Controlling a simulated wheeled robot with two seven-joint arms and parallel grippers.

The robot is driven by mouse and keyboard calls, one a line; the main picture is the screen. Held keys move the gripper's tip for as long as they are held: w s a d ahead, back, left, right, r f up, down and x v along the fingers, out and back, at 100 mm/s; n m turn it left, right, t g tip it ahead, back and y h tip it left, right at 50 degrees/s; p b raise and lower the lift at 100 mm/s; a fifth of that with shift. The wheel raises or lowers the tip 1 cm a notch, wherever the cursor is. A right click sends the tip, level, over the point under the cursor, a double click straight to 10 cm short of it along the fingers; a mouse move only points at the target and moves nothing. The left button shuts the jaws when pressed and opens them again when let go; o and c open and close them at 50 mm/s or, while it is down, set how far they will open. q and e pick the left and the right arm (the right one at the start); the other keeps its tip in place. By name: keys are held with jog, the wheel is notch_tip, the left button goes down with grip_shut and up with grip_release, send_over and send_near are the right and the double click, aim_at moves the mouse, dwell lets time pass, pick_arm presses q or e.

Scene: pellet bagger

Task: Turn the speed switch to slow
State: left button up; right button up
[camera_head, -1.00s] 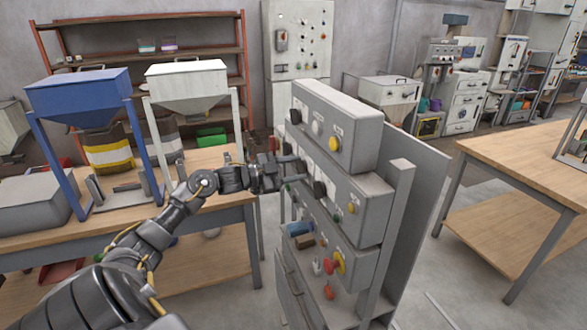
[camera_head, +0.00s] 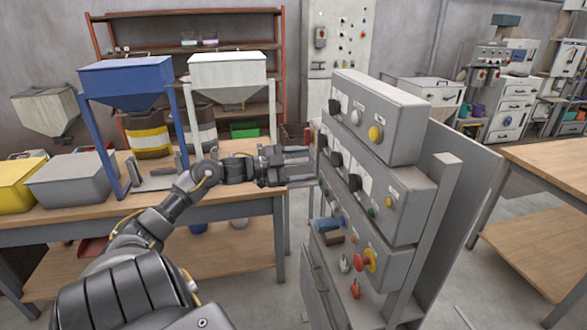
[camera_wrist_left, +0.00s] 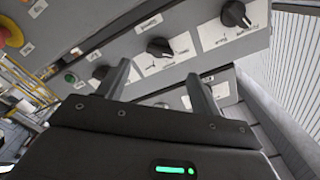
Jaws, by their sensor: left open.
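The grey control panel (camera_head: 380,190) carries black rotary knobs on its middle box. Three of these knobs show in the wrist view: an upper one (camera_wrist_left: 235,14), a middle one (camera_wrist_left: 158,47) and a lower one partly behind a finger (camera_wrist_left: 101,72). Each has a white label plate, but the print is too small to tell which is the speed switch. My left gripper (camera_head: 303,166) is in front of the middle box. In the wrist view its two fingers (camera_wrist_left: 158,80) are apart with nothing between them, pointing towards the middle knob. My right gripper is not in view.
A bench with a blue hopper (camera_head: 127,82) and a white hopper (camera_head: 227,70) stands left. A wooden table (camera_head: 548,165) stands right, with floor between.

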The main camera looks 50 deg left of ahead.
pick_arm(q)
jog(key=v, duration=0.3)
jog(key=shift+w, duration=0.1)
dwell(0.5)
